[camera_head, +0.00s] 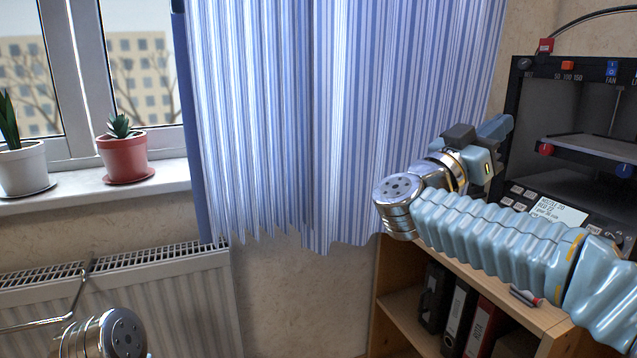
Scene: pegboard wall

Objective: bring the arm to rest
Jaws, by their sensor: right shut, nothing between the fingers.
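My right arm comes in from the right edge, with a ribbed light-blue sleeve and a chrome joint. Its gripper (495,128) is at the upper right, in front of the 3D printer's left side and near the curtain's right edge. It points away from me and to the right. It is shut and holds nothing. Of my left arm only a chrome joint shows at the bottom left; its gripper is not in view.
A black 3D printer (522,200) stands on a wooden shelf (392,262) holding several binders (459,318). A small red-and-grey tool (525,297) lies on top. A striped curtain (300,120), a radiator (190,290) and two potted plants (125,155) (24,168) are on the left.

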